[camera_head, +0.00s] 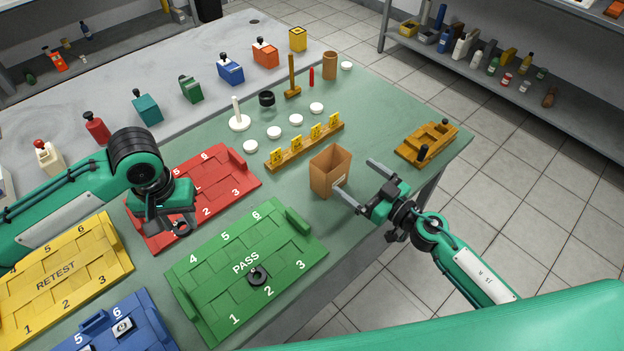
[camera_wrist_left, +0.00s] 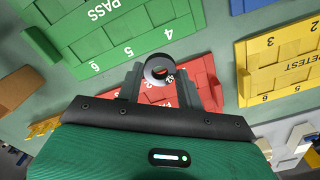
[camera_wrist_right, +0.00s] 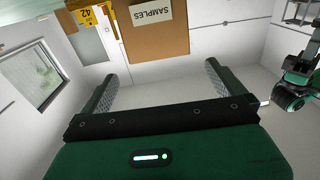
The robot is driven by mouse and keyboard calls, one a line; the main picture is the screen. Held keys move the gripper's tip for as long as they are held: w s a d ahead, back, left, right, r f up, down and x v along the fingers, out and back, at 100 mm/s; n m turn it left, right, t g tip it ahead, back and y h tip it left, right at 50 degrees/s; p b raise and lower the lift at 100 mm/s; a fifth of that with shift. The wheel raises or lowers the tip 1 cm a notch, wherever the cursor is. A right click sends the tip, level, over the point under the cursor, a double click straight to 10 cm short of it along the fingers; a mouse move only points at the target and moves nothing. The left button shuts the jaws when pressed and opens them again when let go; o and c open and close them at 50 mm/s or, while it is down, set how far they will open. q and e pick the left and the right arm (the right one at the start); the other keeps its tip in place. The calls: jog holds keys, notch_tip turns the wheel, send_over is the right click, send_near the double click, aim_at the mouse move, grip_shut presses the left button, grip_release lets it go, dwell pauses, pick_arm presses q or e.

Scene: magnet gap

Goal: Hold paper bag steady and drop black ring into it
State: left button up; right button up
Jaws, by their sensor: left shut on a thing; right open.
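The brown paper bag (camera_head: 325,176) stands open and upright on the green mat; its SAMPLES label shows in the right wrist view (camera_wrist_right: 155,45). My left gripper (camera_head: 180,226) is shut on a black ring (camera_wrist_left: 157,68), held above the mat near the red tray. Another black ring (camera_head: 258,276) lies on the green PASS tray (camera_head: 205,262), left of and in front of the bag.
A wooden rack with yellow tags (camera_head: 303,147) stands just behind the bag, with white discs behind it. A red tray (camera_head: 228,184), yellow RETEST tray (camera_head: 85,253) and blue tray (camera_head: 140,335) fill the left. A wooden tray (camera_head: 412,151) lies right.

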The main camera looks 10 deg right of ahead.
aim_at(322, 152)
pick_arm(q)
jog(key=shift+r+p, duration=0.45)
jog(key=shift+r, duration=0.15)
pick_arm(e)
jog(key=x, duration=0.9)
jog(key=shift+w+a, duration=0.25)
jog(key=shift+w, duration=0.05)
jog(key=shift+c, duration=0.4)
jog(key=c, duration=0.7)
pick_arm(q)
jog(key=w+d+r, duration=0.1)
jog(key=w+d, duration=0.4)
jog(key=d, duration=0.6)
jog(key=w+d+r, duration=0.2)
jog(key=w+d, duration=0.4)
jog(key=d, duration=0.4)
jog(key=w+d+r, duration=0.1)
jog(key=w+d, duration=0.4)
jog(key=d, duration=0.6)
jog(key=shift+f, duration=2.9)
